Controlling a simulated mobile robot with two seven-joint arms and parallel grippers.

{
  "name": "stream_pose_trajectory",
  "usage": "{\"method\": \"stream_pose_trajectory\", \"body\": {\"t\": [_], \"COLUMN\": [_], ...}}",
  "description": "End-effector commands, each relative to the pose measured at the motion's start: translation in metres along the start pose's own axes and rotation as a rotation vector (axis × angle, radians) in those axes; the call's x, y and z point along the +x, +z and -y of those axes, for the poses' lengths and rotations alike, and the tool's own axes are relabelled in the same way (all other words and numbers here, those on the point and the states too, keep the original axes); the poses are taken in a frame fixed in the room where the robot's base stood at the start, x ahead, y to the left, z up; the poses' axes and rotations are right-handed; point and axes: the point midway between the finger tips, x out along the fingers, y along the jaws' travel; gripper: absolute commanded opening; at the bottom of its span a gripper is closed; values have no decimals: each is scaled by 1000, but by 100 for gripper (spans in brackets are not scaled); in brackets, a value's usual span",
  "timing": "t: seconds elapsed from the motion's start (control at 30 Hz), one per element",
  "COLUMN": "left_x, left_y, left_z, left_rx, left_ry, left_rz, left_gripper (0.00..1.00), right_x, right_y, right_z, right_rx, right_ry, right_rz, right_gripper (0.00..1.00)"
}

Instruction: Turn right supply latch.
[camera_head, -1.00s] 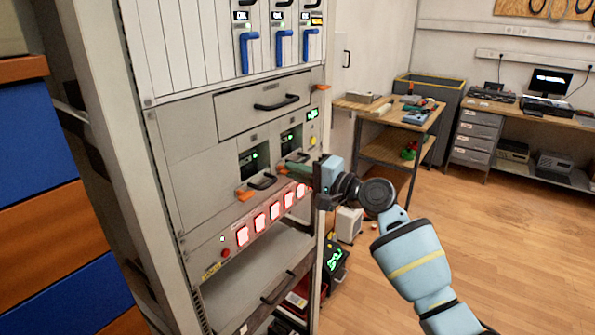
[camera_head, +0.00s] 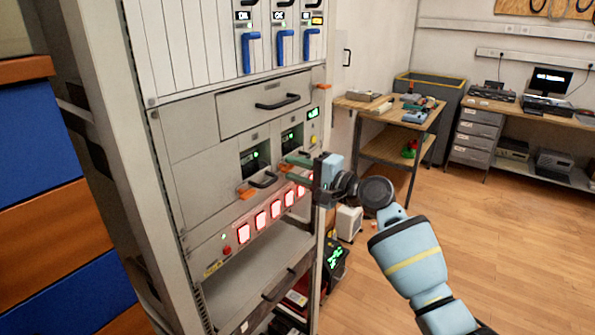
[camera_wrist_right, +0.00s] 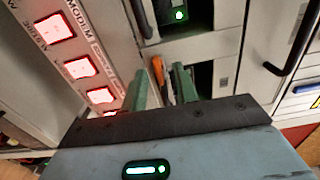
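The orange right supply latch (camera_wrist_right: 158,72) shows in the right wrist view between the two green fingers of my right gripper. A gap shows beside it, and I cannot tell whether either finger touches it. In the head view my right gripper (camera_head: 290,168) is at the front of the right supply unit, its fingers apart, one above the other, pointing at the panel. The fingers hide most of this latch there. The left supply's orange latch (camera_head: 246,194) is in plain view. My left gripper is not in view.
Below the fingers runs a row of lit red switches (camera_head: 261,222). The left supply handle (camera_head: 264,180) sticks out to the left. A drawer handle (camera_head: 277,103) is above. An open shelf (camera_head: 250,270) lies below. The floor to the right is free.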

Motion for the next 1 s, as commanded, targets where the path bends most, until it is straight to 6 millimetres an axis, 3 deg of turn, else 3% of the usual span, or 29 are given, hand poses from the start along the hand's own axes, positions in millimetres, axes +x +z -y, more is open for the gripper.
{"method": "stream_pose_trajectory", "body": {"t": [0.27, 0.7, 1.0], "left_x": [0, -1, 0], "left_y": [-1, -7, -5], "left_z": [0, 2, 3], "left_rx": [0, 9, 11], "left_ry": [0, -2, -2], "left_rz": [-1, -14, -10], "left_gripper": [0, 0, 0], "right_x": [-3, -61, -78], "right_y": [-1, -1, 0], "right_z": [-1, -1, -1], "right_rx": [-1, -1, 0], "right_ry": [1, 1, 1], "right_rz": [-1, -1, 1], "right_gripper": [29, 29, 29]}}
